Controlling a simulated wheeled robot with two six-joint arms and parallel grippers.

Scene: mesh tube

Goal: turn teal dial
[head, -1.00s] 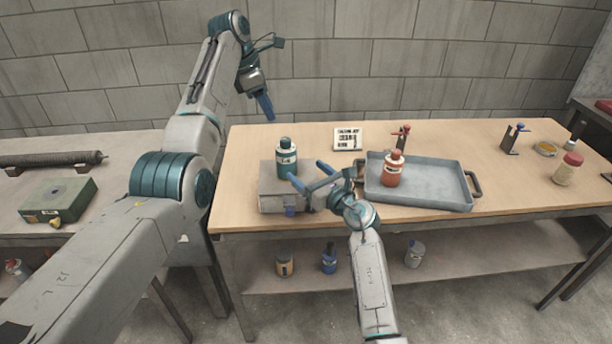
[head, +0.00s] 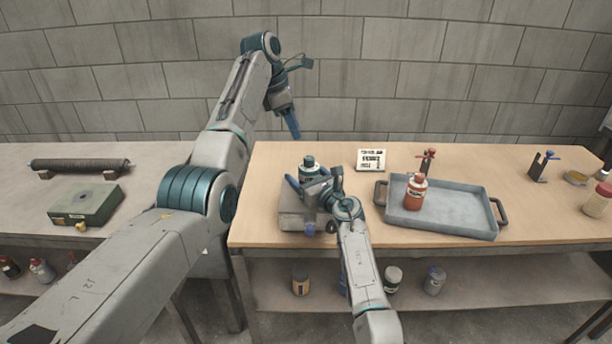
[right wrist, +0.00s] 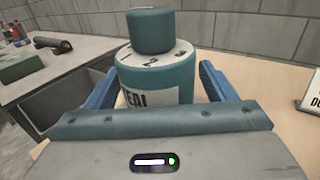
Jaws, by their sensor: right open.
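A teal dial-like piece (head: 308,161), shaped like a bottle, stands upright on a grey box (head: 292,219). In the right wrist view it has a teal cap (right wrist: 151,30), a pale top with dark marks and a teal body (right wrist: 163,75) with a white label. My right gripper (right wrist: 156,85) is open, with one blue finger on each side of the body; I cannot tell whether they touch it. In the head view my right gripper (head: 309,182) partly covers the piece. My left gripper (head: 291,122) hangs above the table's back left; its finger gap is unclear.
A grey tray (head: 455,217) holding a red bottle (head: 416,192) lies to the right. A white printed card (head: 371,159) stands behind. Red-topped (head: 428,160) and blue-topped (head: 540,166) stands are farther back. A green box (head: 87,205) is on the left bench.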

